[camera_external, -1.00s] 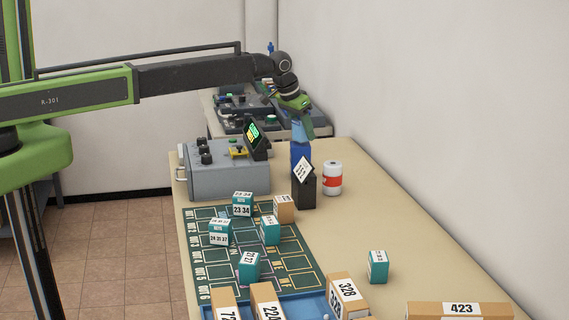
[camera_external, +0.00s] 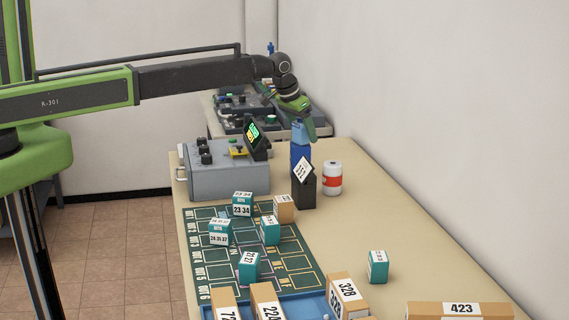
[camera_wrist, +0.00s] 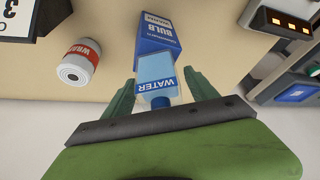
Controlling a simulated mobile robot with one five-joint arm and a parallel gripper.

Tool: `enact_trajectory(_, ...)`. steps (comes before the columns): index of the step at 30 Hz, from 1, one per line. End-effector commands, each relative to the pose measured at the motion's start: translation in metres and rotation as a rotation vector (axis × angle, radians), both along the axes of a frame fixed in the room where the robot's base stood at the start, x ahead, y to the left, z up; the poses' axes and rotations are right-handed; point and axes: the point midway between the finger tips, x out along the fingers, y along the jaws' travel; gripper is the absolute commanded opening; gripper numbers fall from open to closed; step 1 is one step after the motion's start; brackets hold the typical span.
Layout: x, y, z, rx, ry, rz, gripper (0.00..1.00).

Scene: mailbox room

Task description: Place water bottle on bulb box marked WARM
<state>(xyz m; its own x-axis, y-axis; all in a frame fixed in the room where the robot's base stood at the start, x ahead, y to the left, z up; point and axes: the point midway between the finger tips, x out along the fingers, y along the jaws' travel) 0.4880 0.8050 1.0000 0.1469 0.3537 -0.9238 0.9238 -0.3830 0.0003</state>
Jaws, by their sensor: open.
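The light-blue water bottle (camera_external: 299,133) stands upright on top of the dark-blue bulb box (camera_external: 300,153), and its base appears to touch the box. In the wrist view the bottle (camera_wrist: 155,70) shows its WATER label, and the box (camera_wrist: 165,35) shows BULB. My gripper (camera_wrist: 160,82) is open, with one green finger on each side of the bottle and gaps showing. In the external view my gripper (camera_external: 303,122) is at the bottle's upper part. The lower part of the box is hidden behind a black holder.
The black holder with a white card (camera_external: 304,188) stands in front of the box. A grey control box (camera_external: 226,172) stands at left. Several teal and cardboard boxes lie nearer, around a green chart mat (camera_external: 290,262).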

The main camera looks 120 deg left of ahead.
Motion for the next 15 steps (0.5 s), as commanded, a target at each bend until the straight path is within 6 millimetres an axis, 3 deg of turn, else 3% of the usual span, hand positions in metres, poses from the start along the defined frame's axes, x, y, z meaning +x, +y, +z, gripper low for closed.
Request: enact_trajectory(15,-0.016,-0.037,0.104,0.0,0.0,0.0,0.67)
